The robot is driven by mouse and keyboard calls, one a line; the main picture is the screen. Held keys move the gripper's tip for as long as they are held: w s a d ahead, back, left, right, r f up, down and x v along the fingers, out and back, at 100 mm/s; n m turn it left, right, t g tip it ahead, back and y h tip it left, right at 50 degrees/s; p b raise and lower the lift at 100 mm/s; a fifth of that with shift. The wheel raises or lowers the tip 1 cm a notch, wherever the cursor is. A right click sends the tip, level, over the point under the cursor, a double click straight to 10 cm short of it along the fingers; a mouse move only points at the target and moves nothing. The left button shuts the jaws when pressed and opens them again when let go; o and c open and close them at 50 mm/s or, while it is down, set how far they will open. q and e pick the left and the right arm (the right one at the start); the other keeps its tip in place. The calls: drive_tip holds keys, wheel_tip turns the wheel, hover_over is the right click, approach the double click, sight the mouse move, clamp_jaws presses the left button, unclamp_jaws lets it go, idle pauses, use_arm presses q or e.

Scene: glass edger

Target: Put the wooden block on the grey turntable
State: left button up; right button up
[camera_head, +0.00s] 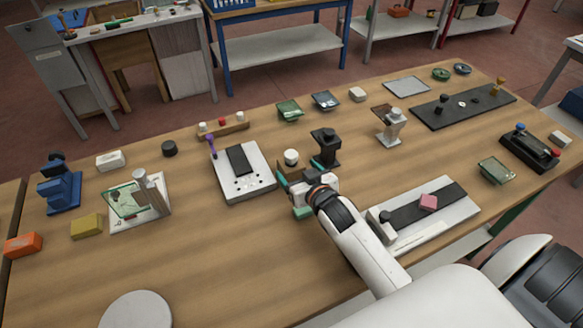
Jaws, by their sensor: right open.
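A round grey disc, the turntable (137,310), lies at the near left edge of the table, partly cut off by the picture's bottom. A yellow-tan block (87,226) lies left of the glass-holding fixture, and a small beige block (357,94) lies at the back; I cannot tell which is the wooden block. My right gripper (291,191) is open above the middle of the table, right of the white plate device, with nothing seen between its teal-tipped fingers. The turntable is bare where it shows. My left gripper is out of view.
A white plate device (243,187), a black stand (327,150) and a small white round item (291,157) are close to my right gripper. A glass-holding fixture (155,198) and orange block (23,245) are at left. Table between turntable and gripper is clear.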

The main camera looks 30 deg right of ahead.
sight(293, 165)
drive_tip(key=shift+p+x, duration=0.75)
drive_tip(key=shift+x, duration=1.95)
drive_tip(key=shift+s+r, duration=0.1)
drive_tip(key=shift+s, duration=0.05)
drive_tip(key=c, duration=1.2)
